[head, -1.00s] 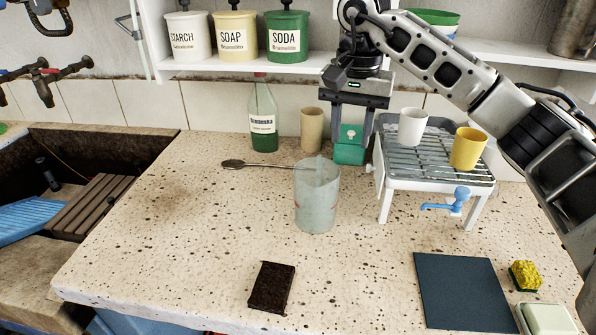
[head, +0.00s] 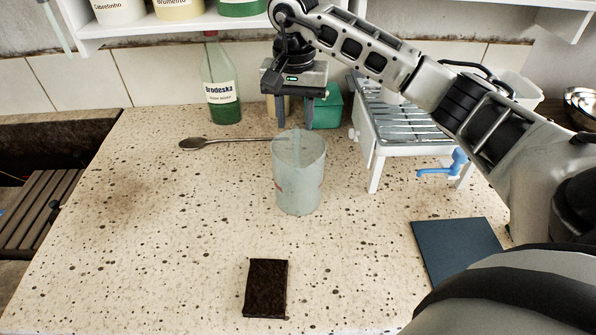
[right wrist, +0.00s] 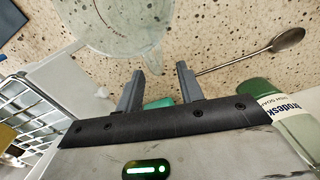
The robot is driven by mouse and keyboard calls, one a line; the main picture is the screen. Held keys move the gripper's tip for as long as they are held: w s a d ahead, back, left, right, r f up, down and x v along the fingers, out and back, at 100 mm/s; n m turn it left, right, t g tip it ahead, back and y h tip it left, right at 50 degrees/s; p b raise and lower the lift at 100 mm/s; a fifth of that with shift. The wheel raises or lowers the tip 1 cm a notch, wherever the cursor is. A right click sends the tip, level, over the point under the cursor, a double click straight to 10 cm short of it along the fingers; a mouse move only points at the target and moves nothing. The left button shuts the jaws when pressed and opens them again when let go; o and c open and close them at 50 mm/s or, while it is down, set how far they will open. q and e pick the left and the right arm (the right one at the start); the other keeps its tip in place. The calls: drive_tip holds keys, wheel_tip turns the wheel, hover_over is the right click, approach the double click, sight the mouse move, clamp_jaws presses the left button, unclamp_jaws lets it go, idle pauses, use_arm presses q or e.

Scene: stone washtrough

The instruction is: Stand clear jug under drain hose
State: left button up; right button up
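The clear jug (head: 299,183) stands upright on the speckled counter. It also shows at the top of the right wrist view (right wrist: 115,25). My right gripper (head: 296,124) hangs fingers-down just behind the jug's rim, open and empty. A blue spout-like fitting (head: 445,167) projects from the front of the white dish rack (head: 367,145), right of the jug; I cannot tell whether this is the drain hose. My left gripper is not in view.
A spoon (head: 225,142) lies behind the jug. A dark brown block (head: 265,288) and blue-grey mat (head: 455,248) lie in front. The counter left of the jug is clear.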

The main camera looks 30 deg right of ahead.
drive_tip(key=shift+s+d+f+p, duration=0.1)
drive_tip(key=shift+f+p, duration=0.3)
drive_tip(key=shift+f, duration=2.5)
